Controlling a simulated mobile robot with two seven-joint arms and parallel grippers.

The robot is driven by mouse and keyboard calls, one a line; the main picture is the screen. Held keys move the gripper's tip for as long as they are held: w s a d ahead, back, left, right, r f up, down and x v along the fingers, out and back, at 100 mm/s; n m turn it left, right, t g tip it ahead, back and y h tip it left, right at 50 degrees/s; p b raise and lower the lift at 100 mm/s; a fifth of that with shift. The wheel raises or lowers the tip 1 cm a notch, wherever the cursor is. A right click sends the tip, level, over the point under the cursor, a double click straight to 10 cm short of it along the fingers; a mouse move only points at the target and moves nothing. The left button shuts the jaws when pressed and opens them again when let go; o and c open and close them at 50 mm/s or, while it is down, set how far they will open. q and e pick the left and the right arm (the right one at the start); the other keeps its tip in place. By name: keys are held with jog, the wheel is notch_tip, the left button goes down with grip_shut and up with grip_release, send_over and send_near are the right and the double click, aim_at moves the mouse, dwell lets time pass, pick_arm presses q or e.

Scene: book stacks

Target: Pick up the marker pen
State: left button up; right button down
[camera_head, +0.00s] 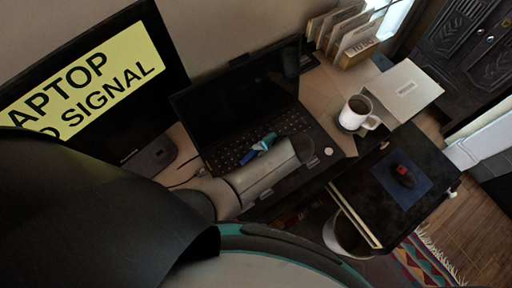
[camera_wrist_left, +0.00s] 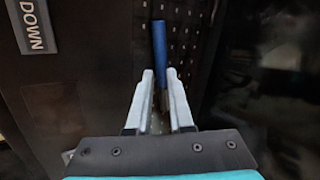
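The marker pen (camera_wrist_left: 160,45) is blue and slim. In the left wrist view it runs up and away from between the fingers of my left gripper (camera_wrist_left: 160,78), over dark keys. The fingers lie close on both sides of it; whether they press on it I cannot tell. In the head view my left arm reaches over the laptop keyboard (camera_head: 228,156), with blue and teal parts at the left gripper (camera_head: 258,146). The fingertips are small there and partly hidden by the arm. My right gripper is not in view.
The laptop screen (camera_head: 225,97) stands behind the keyboard. A monitor (camera_head: 88,75) is at the left. A white mug (camera_head: 354,113), a white box (camera_head: 406,90) and a file rack (camera_head: 343,35) are at the right. A mouse (camera_head: 403,176) lies on a blue pad (camera_head: 386,180).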

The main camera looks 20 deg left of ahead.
pick_arm(q)
jog(key=shift+a+f, duration=0.2)
jog(key=shift+a, duration=0.1)
grip_shut()
jog(key=shift+d, duration=0.1)
jog(key=shift+d+r+p, duration=0.1)
jog(key=shift+r+p, duration=0.25)
jog(key=shift+r, duration=0.3)
notch_tip(320, 180, up, 19)
jog(key=p, duration=0.5)
jog(key=shift+w, duration=0.15)
jog(key=o, duration=1.2)
grip_release()
jog(key=shift+o, duration=0.2)
